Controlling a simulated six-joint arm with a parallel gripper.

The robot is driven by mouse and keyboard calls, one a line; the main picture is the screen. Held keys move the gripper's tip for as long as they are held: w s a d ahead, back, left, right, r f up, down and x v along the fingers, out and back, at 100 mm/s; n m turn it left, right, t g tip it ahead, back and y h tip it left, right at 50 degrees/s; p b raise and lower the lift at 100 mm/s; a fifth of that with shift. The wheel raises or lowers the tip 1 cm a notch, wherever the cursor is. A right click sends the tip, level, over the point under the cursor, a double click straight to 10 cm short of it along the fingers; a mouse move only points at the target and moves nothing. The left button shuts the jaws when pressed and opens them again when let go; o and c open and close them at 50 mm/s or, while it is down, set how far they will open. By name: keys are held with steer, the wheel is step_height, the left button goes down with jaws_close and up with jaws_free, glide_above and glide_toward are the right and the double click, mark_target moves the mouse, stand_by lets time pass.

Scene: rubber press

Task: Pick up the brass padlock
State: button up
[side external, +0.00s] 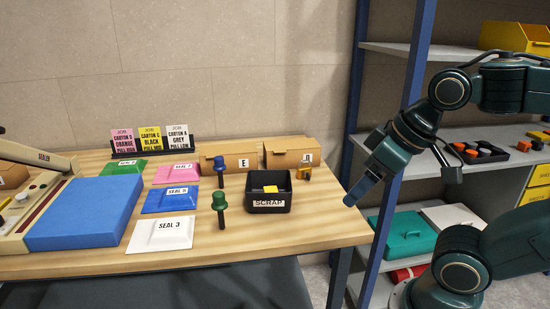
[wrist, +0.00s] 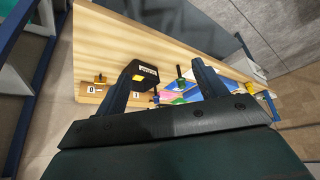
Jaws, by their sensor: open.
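The brass padlock (side external: 304,174) is a small gold-brown piece on the table, just right of the black scrap bin (side external: 269,207) and near the table's right end. In the wrist view a small brass-coloured piece that looks like the padlock (wrist: 100,78) lies left of the scrap bin (wrist: 138,88). My gripper (side external: 362,191) is open and empty, off the table's right end and apart from the padlock. In the wrist view its two blue fingers (wrist: 163,66) are spread wide, with the padlock outside them to the left.
Two cardboard cartons (side external: 291,153) stand behind the padlock. A blue-handled stamp (side external: 220,171) and a green-handled stamp (side external: 219,209) stand left of the bin. A blue rack post (side external: 396,150) rises close to my gripper. The table's front right corner (side external: 335,232) is clear.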

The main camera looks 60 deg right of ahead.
steer(key=w+d+r+m+g, duration=0.1)
steer(key=w+d+r+m, duration=0.3)
steer(key=w+m, duration=0.3)
steer(key=m+g, duration=0.5)
steer(key=m, duration=1.3)
glide_above(305, 174)
step_height(305, 174, down, 11)
steer(key=shift+f, duration=4.4)
steer(key=shift+f, duration=2.6)
